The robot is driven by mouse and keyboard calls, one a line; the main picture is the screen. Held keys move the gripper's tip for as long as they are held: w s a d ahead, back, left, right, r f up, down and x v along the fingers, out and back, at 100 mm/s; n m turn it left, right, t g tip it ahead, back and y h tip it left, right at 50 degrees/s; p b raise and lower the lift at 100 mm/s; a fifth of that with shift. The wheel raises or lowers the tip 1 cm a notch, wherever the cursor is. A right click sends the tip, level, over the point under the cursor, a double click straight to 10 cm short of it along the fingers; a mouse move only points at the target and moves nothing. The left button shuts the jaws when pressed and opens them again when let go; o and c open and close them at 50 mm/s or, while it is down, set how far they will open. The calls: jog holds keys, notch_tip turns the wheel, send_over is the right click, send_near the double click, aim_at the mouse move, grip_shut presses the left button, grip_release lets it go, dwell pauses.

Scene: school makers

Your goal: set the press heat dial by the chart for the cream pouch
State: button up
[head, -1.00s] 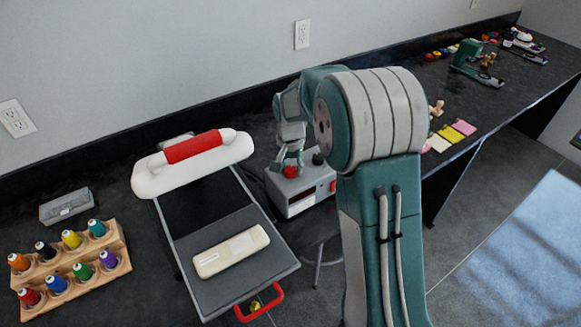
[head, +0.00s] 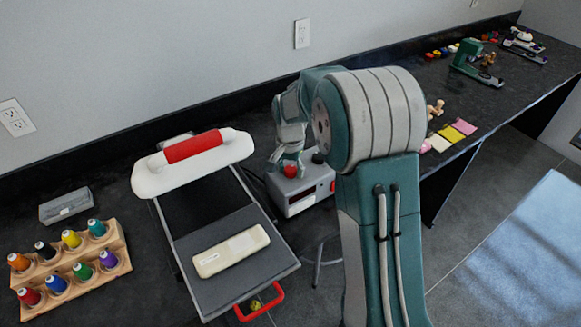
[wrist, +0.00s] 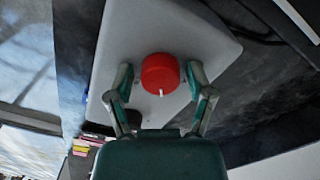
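The heat dial is a red round knob (wrist: 160,74) with a white mark, on top of a grey control box (head: 296,204). In the wrist view the mark points toward the bottom of the picture. My gripper (wrist: 160,82) is open, one finger on each side of the dial, with small gaps seeming to show. In the head view my gripper (head: 287,163) is down at the box and partly hides its top. The cream pouch (head: 217,261) with a paler label lies on the press's grey lower plate (head: 195,225). I cannot make out a chart.
The press's white upper part (head: 150,180) with a red handle stands raised behind the plate. A black knob (head: 318,158) sits near the dial. A wooden rack (head: 122,268) of thread spools and a grey case (head: 66,206) are at left. Coloured cloths (head: 450,134) lie to the right.

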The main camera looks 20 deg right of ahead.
aim_at(289, 169)
jog(key=shift+w+r, duration=0.1)
jog(key=shift+r, duration=0.25)
notch_tip(289, 169, up, 12)
jog(key=shift+f, duration=0.2)
jog(key=shift+a, duration=0.1)
dwell(0.5)
jog(key=s+r+n+t, duration=0.3)
jog(key=s+n, duration=0.1)
jog(key=s, duration=1)
jog(key=s+r+n+t, duration=0.2)
jog(key=s+n, duration=0.2)
jog(key=s, duration=1)
jog(key=shift+r+t, duration=0.4)
